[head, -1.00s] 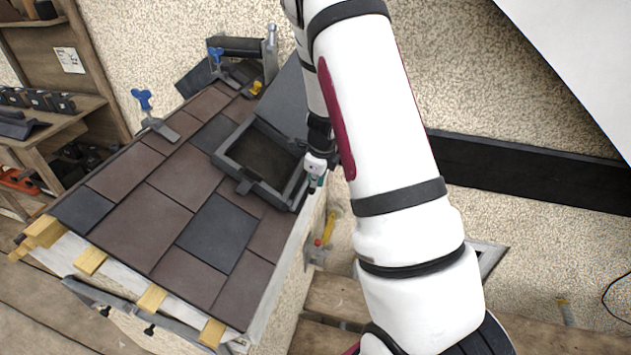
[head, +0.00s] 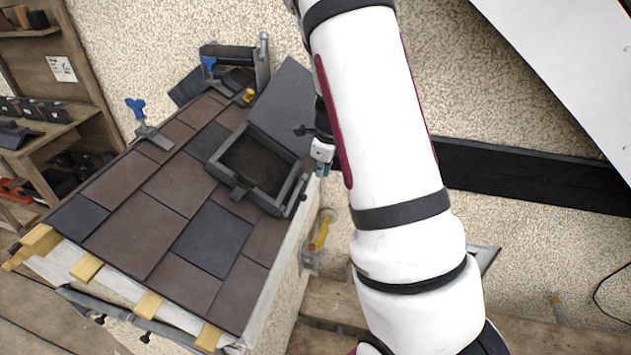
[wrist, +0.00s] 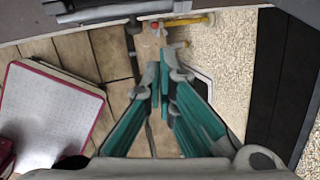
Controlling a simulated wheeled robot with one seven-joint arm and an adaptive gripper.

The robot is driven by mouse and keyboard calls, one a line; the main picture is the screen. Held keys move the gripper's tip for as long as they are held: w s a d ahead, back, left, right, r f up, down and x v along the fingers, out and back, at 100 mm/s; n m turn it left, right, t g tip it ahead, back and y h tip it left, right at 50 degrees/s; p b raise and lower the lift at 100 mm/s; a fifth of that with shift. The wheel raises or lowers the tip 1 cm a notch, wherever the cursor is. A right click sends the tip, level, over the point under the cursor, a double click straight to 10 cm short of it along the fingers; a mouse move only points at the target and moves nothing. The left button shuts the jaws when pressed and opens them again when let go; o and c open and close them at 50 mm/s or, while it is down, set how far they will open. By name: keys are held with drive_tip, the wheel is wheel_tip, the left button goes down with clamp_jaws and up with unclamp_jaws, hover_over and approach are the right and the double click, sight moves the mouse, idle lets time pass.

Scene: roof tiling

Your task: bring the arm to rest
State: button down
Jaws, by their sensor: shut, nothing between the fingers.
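My gripper shows in the wrist view (wrist: 163,78) with its teal fingers together at the tips and nothing between them. In the head view my gripper (head: 322,170) is small and partly hidden beside my white arm. It is at the right edge of the tiled roof (head: 135,220), next to the open roof window (head: 258,165). I cannot tell in the head view how far it is from the window frame.
A blue-handled clamp (head: 140,112) stands on the roof's left edge. A yellow-handled tool (head: 321,235) hangs on the side wall below the roof. Shelves (head: 45,140) stand at the left. A dark board (head: 530,175) runs along the wall at the right.

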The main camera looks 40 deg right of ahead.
drive_tip(key=shift+w+d+v, duration=0.1)
drive_tip(key=shift+d+v, duration=0.05)
drive_tip(key=shift+v, duration=0.75)
drive_tip(key=shift+w+d+v, duration=0.1)
drive_tip(key=shift+d+v, duration=0.05)
drive_tip(key=shift+v, duration=0.7)
drive_tip(key=shift+w+d+v, duration=0.1)
drive_tip(key=shift+d+v, duration=0.05)
drive_tip(key=shift+v, duration=0.75)
